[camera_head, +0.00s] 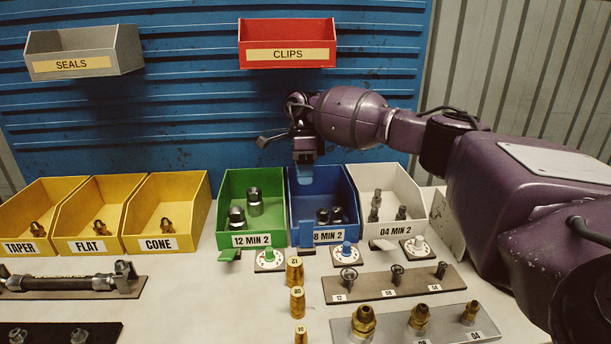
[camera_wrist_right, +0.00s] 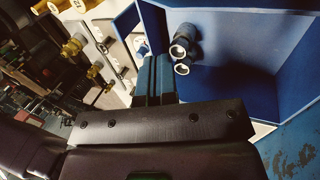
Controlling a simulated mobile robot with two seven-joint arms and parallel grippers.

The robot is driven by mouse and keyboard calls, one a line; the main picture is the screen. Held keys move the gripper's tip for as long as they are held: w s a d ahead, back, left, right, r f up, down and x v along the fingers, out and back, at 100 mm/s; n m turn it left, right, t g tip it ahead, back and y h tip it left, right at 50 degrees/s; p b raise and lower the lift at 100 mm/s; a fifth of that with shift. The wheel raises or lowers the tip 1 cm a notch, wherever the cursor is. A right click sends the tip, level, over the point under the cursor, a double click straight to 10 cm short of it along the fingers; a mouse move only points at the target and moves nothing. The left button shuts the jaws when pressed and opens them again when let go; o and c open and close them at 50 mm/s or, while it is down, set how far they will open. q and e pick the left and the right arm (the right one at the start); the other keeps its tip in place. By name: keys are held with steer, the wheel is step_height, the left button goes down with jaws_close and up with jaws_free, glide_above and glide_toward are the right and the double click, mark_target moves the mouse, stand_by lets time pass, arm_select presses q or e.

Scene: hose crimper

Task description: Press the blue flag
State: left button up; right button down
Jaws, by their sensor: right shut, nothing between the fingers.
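The blue flag (camera_head: 306,251) is a small tab low at the front left of the blue bin (camera_head: 329,237) labelled 8 MIN 2. My right gripper (camera_head: 305,176) is above the back part of the blue bin, fingers pointing down, shut and empty. It is apart from the flag, higher and farther back. In the right wrist view the shut fingers (camera_wrist_right: 154,78) show beside the blue bin (camera_wrist_right: 240,60); I cannot make out the flag there. My left gripper is not in view.
The green bin (camera_head: 252,240) with its green flag (camera_head: 228,255) stands to the left, the white bin (camera_head: 403,229) with its pale flag (camera_head: 382,244) to the right. A blue-knob dial (camera_head: 346,255) is just right of the flag. Brass fittings (camera_head: 297,300) stand in front.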

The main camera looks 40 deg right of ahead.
mark_target(308, 239)
steer(key=x, duration=0.7)
steer(key=shift+s+p, duration=0.2)
steer(key=shift+p, duration=0.1)
steer(key=shift+s+a+r+p, duration=0.1)
steer(key=shift+s+a+p, duration=0.2)
steer(key=shift+s, duration=0.3)
steer(key=shift+s+a+r+p, duration=0.1)
steer(key=shift+s+a+p, duration=0.1)
steer(key=shift+s+a, duration=0.35)
steer(key=shift+s+a+f, duration=0.15)
steer(key=shift+s+f, duration=0.05)
steer(key=shift+s, duration=0.15)
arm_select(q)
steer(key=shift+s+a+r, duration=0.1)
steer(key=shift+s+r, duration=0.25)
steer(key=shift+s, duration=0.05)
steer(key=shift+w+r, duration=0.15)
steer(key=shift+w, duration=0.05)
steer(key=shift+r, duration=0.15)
